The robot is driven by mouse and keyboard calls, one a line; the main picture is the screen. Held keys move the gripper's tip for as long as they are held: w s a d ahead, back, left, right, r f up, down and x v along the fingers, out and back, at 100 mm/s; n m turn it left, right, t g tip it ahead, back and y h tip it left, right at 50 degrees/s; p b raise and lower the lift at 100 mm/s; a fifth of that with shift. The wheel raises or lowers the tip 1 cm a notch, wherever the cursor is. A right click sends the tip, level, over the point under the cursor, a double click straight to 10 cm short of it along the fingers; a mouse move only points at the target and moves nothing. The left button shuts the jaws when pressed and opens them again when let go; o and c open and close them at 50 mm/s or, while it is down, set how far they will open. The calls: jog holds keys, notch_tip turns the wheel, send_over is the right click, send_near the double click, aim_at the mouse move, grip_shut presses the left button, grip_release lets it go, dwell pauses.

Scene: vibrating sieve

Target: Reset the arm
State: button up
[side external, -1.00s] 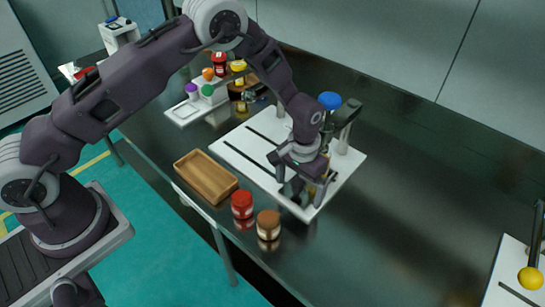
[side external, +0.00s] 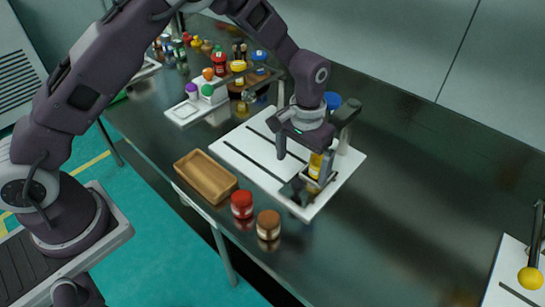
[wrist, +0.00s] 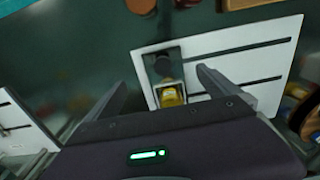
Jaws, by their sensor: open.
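My gripper (side external: 304,164) is open and empty. It hangs above the white board (side external: 233,148) of the sieve station, and its fingers are apart from everything below. A yellow-labelled jar (side external: 315,166) stands in the small grey holder (side external: 296,189) at the near right edge of the board. In the wrist view, the jar's yellow top (wrist: 170,97) shows between my two spread fingers, with the dark holder (wrist: 162,64) around and beyond it. A blue-topped part (side external: 331,100) at the back of the board is partly hidden by my wrist.
A wooden tray (side external: 206,178), a red-lidded jar (side external: 242,204) and a brown-lidded jar (side external: 268,224) stand at the front edge. Several coloured jars crowd the back left. Another white board with a yellow ball (side external: 530,278) is at far right. The table between is clear.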

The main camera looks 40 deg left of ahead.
jog(key=s+a+r+t, duration=0.1)
jog(key=s+a+r, duration=0.15)
jog(key=r, duration=0.45)
jog(key=s+a+r+t, duration=0.1)
jog(key=s+a+r, duration=0.1)
jog(key=s+r, duration=0.35)
jog(key=s+a+r+t, duration=0.1)
jog(key=a+r, duration=0.1)
jog(key=r, duration=0.6)
jog(key=s+a+r+t, duration=0.1)
jog(key=s+a+r, duration=0.1)
jog(key=s, duration=0.7)
jog(key=s+a+r+t, duration=0.1)
jog(key=s+a+r, duration=0.1)
jog(key=s, duration=0.8)
jog(key=shift+s+a+t, duration=0.2)
jog(key=shift+a+t, duration=0.1)
jog(key=shift+a, duration=0.45)
